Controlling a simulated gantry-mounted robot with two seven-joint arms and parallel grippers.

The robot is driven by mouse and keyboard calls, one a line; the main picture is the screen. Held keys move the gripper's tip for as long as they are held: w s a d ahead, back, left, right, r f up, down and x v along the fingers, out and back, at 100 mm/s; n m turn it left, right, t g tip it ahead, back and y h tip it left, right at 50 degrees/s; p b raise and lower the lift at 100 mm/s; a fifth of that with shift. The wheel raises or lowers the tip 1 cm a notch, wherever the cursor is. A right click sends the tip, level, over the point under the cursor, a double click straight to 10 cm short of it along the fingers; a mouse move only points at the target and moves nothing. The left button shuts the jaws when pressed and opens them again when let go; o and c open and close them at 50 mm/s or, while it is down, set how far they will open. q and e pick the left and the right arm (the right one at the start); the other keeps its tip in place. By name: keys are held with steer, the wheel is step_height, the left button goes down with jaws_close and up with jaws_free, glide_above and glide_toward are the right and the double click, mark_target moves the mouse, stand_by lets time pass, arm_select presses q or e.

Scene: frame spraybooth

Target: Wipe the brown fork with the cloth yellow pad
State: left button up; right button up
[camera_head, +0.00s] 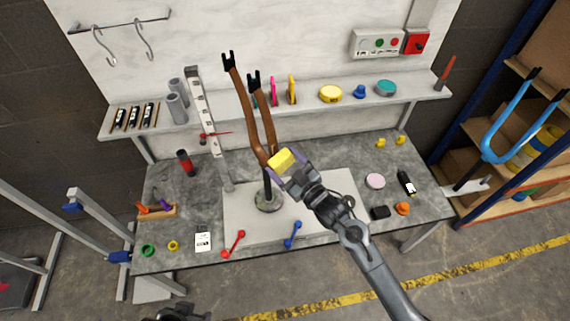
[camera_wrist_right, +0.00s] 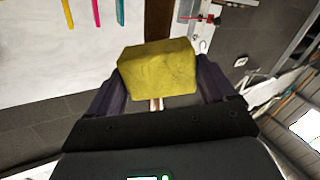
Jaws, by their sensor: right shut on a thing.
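The brown fork (camera_head: 247,108) stands upright on a round base (camera_head: 267,205) at the middle of the bench, its two black-tipped legs pointing up. My right gripper (camera_head: 283,166) is shut on the yellow pad (camera_head: 281,159) and holds it at the lower part of the fork. The pad (camera_wrist_right: 157,70) also shows between the fingers in the right wrist view, with a brown strip of the fork above it. I cannot tell whether pad and fork touch. A dark part at the bottom edge of the head view may be my left gripper; its jaws cannot be made out.
A perforated upright post (camera_head: 205,110) stands left of the fork. A shelf (camera_head: 230,104) with tins and tools runs behind it. A red tool (camera_head: 233,243) and a blue tool (camera_head: 293,234) lie at the bench front. A blue fork (camera_head: 510,125) is at the right.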

mark_target(273, 145)
steer(key=shift+w+a, duration=0.25)
steer(key=shift+w, duration=0.1)
steer(key=shift+w+a+b, duration=0.3)
steer(key=shift+w+b, duration=0.1)
steer(key=shift+b, duration=0.15)
steer(key=shift+r, duration=0.1)
step_height(273, 145, up, 2)
steer(key=shift+r+p, duration=0.2)
steer(key=shift+p, duration=1)
steer(key=shift+r+p, duration=0.75)
steer(key=shift+r, duration=0.05)
steer(key=shift+f, duration=0.1)
steer(key=shift+f, duration=0.1)
steer(key=shift+f+b, duration=1.5)
steer(key=shift+f, duration=0.5)
